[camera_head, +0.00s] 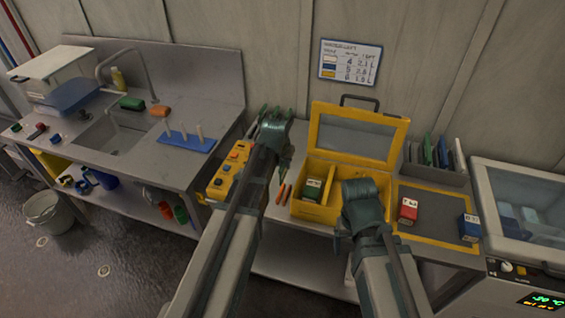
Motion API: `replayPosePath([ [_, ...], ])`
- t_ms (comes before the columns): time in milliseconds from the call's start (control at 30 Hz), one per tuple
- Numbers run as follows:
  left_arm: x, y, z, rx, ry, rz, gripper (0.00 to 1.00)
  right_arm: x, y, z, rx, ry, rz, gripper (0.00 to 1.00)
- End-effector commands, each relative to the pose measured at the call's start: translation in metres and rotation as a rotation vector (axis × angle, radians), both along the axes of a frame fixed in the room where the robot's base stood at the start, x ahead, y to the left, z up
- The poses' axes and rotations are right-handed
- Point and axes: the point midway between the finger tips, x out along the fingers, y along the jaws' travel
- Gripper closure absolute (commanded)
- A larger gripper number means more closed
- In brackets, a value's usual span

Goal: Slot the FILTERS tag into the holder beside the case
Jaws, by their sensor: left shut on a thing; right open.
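The yellow case (319,213) stands on the bench at centre with its clear-windowed lid (355,135) raised. A green block with a pale label (312,188) is inside it. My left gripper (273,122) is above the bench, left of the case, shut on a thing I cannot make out. My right gripper (362,192) is open over the right part of the case and hides some of it. I cannot pick out the FILTERS tag or its holder; my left arm covers part of the bench beside the case.
A red block (408,210) and a blue block (469,228) are on a yellow-bordered mat (436,205) to the right. A rack of folders (438,172) is behind it. A yellow control box (231,168) and orange sticks (284,194) are left of the case.

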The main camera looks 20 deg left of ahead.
Motion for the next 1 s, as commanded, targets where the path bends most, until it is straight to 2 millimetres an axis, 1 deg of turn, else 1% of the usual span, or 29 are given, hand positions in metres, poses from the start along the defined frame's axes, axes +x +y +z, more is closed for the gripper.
replayPosePath([
  [267, 0.000, 0.000, -0.013, 0.000, 0.000, 0.000, 1.00, 0.000, 0.000, -0.013, 0.000, 0.000, 0.000, 0.21],
  [800, 0.000, 0.000, -0.063, 0.000, 0.000, 0.000, 1.00, 0.000, 0.000, -0.063, 0.000, 0.000, -0.002, 0.21],
  [1000, 0.000, 0.000, -0.075, 0.000, 0.000, 0.000, 1.00, 0.000, 0.000, -0.075, 0.000, 0.000, -0.002, 0.21],
])
